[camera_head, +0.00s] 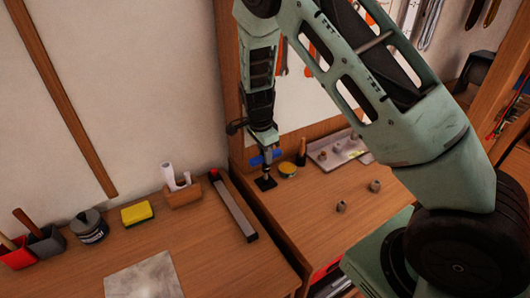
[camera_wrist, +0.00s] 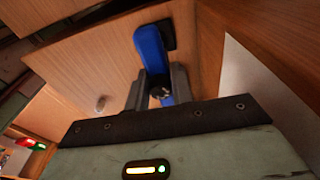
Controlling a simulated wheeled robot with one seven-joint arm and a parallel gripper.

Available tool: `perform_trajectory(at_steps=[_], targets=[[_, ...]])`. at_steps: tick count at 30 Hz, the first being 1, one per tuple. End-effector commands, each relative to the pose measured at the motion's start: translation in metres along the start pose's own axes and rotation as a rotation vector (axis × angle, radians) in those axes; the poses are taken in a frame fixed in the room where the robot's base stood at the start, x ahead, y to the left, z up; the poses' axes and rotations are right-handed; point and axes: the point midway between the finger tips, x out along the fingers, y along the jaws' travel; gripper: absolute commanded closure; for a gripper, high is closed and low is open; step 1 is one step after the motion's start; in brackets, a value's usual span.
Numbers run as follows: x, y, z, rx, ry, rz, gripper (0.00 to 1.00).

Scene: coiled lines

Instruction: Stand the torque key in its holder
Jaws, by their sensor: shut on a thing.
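The torque key has a blue crossbar handle (camera_head: 262,158) and a thin shaft hanging below it. In the wrist view the blue handle (camera_wrist: 149,48) runs between the fingers, with a dark round knob in its middle. My gripper (camera_head: 266,152) is shut on the handle; its fingers also show in the wrist view (camera_wrist: 160,88). A small black square block (camera_head: 265,184), apparently the holder, sits on the bench under the key. It shows partly behind the handle in the wrist view (camera_wrist: 168,32). The shaft looks upright over the block; I cannot tell whether its tip is inside.
A yellow tin (camera_head: 288,171) and a dark bottle (camera_head: 301,153) stand right of the holder. A grey tray (camera_head: 335,152) and two small grey parts (camera_head: 341,206) lie further right. A long grey bar (camera_head: 234,207) lies left, across the bench gap.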

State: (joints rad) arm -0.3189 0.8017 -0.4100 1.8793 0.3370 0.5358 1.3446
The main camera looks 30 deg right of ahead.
Motion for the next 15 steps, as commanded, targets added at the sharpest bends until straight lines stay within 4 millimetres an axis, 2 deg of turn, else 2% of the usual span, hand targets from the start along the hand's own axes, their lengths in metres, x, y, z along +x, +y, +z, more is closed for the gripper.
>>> perform_trajectory(at_steps=[4,5,6,12,14,15], targets=[[-0.0006,-0.0003,-0.0001,0.0,0.0,-0.001,1.0],[-0.0006,-0.0003,-0.0001,0.0,0.0,-0.001,0.71],[-0.0006,-0.0002,-0.0001,0.0,0.0,-0.001,0.62],[-0.0005,-0.0001,0.0,0.0,0.0,0.0,0.62],[-0.0005,-0.0001,0.0,0.0,0.0,0.0,0.48],[-0.0004,-0.0001,0.0,0.0,0.0,0.0,0.37]])
